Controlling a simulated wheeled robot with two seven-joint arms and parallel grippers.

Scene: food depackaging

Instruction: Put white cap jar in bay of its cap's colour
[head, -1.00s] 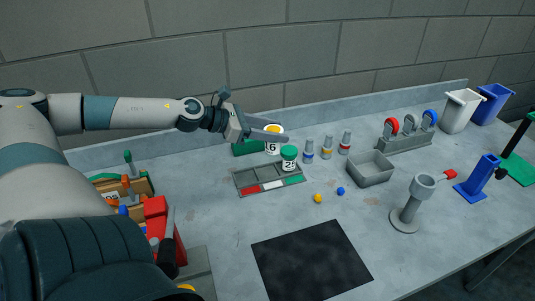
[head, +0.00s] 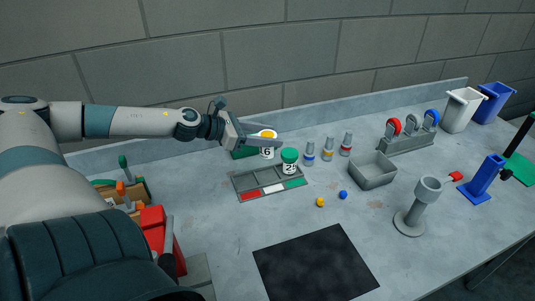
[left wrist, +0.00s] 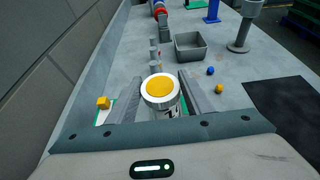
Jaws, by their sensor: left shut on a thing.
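My left gripper (head: 262,138) is shut on a jar (head: 267,152) with a pale body and dark numbers. In the left wrist view its cap has a white rim and a yellow top (left wrist: 160,90), between the two fingers. The jar is upright, behind the grey bay tray (head: 240,182); whether its base touches anything is unclear. The tray's front strip has red, white (head: 273,188) and green marks. A green-capped jar (head: 289,161) stands at the tray's right, by the green mark. My right gripper is not in view.
Several small bottles (head: 328,149) stand right of the jars, with a grey open box (head: 373,171) beyond. A yellow piece (head: 320,202) and a blue piece (head: 343,195) lie in front. A black mat (head: 315,263) and a grey stand (head: 411,215) are nearer.

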